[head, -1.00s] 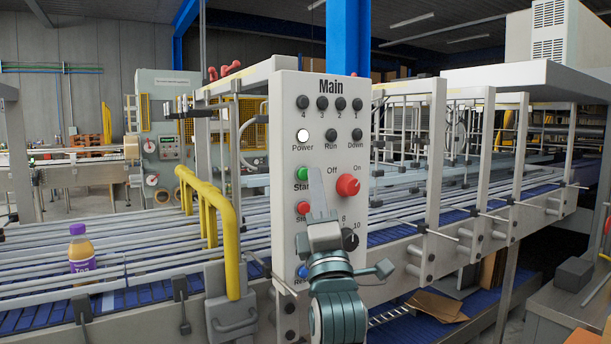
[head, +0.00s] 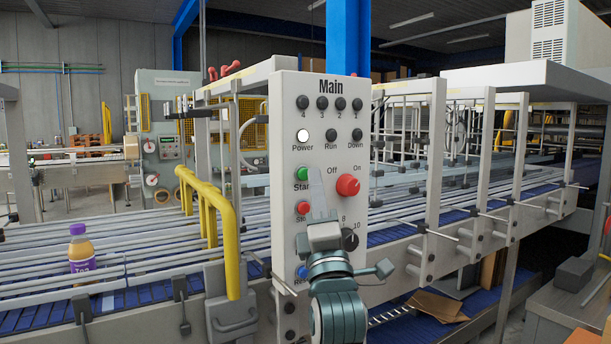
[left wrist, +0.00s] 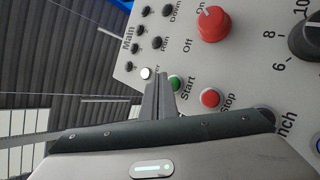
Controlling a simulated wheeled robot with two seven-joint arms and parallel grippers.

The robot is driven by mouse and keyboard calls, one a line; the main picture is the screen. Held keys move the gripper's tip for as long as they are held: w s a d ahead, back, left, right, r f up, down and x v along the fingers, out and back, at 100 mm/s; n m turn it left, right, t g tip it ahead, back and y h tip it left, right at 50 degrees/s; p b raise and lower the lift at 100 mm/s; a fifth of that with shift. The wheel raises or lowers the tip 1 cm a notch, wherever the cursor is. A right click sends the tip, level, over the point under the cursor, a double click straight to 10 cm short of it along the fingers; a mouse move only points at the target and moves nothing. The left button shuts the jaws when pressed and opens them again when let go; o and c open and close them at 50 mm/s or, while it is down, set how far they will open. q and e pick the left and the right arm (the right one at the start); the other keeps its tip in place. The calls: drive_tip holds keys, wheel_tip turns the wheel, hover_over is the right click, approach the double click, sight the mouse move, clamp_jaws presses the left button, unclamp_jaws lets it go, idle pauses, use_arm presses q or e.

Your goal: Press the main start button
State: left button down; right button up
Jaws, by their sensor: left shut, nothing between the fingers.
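The main panel (head: 322,120) stands upright in the middle of the head view. Its green start button (head: 303,174) is at the left edge, above the red stop button (head: 303,208). My left gripper (head: 315,170) is shut and empty in front of the panel, its fingertips just right of the start button in the picture. In the left wrist view the start button (left wrist: 174,83) shows right beside the shut fingertips (left wrist: 160,75), which partly overlap its edge. I cannot tell whether they touch the button. My right gripper is not in view.
The red off/on knob (head: 348,185) and the black dial (head: 350,239) sit right of the gripper on the panel. The white power lamp (head: 302,135) is lit. A yellow rail (head: 215,215) and a conveyor with a bottle (head: 79,250) lie to the left.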

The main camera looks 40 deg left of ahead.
use_arm(q)
drive_tip(key=shift+w+a, duration=0.15)
drive_tip(key=shift+a, duration=0.2)
drive_tip(key=shift+w+a, duration=0.1)
drive_tip(key=shift+a, duration=0.1)
idle(0.8)
